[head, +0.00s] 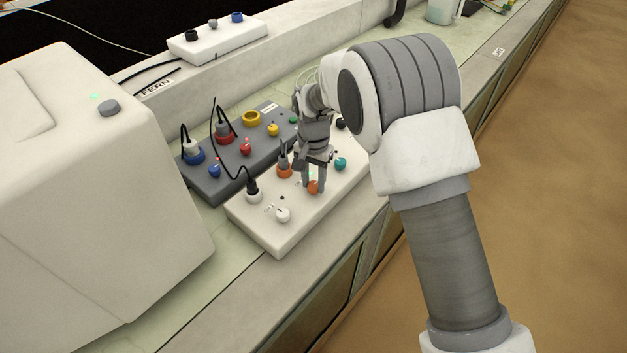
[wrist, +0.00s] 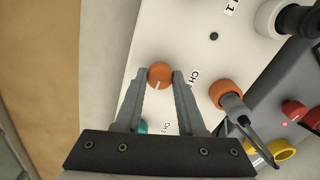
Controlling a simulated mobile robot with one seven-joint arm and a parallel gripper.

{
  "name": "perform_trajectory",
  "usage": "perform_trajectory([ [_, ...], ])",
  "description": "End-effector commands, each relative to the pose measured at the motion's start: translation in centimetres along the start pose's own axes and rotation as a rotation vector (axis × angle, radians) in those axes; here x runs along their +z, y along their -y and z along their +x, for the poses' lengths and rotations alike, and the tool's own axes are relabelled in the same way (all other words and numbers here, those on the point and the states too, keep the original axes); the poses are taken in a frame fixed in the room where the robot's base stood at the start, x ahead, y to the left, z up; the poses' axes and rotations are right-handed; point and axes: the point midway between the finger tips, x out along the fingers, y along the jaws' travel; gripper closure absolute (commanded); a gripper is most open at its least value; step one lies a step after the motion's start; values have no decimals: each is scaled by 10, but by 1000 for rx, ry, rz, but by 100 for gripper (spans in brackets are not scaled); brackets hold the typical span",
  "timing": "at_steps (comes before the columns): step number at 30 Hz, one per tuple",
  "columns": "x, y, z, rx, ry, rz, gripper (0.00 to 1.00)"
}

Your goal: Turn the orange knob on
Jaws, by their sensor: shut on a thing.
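The orange knob (wrist: 160,74) sits on the white panel (head: 276,241), with a pale pointer line on its face. In the head view the knob (head: 313,188) is partly covered by my gripper (head: 314,184). In the wrist view my gripper (wrist: 160,80) has one finger on each side of the knob, and the fingertips are shut on it. A small green light shows just by the fingers in the head view.
An orange socket (wrist: 226,93) with a grey plug stands close beside the knob. A teal knob (head: 341,163) and a white knob (head: 282,214) share the panel. A grey panel (head: 205,192) with cables lies behind, and a large white machine (head: 100,200) stands left.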

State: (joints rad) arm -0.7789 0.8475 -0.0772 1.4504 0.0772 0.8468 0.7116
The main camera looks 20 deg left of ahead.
Motion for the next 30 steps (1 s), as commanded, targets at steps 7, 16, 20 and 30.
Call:
perform_trajectory([
  [7, -1, 0, -1, -2, -2, 3, 100],
  [16, 0, 0, 0, -1, -1, 1, 31],
  [20, 0, 0, 0, -1, 0, 1, 31],
  [30, -1, 1, -36, -4, -4, 0, 31],
])
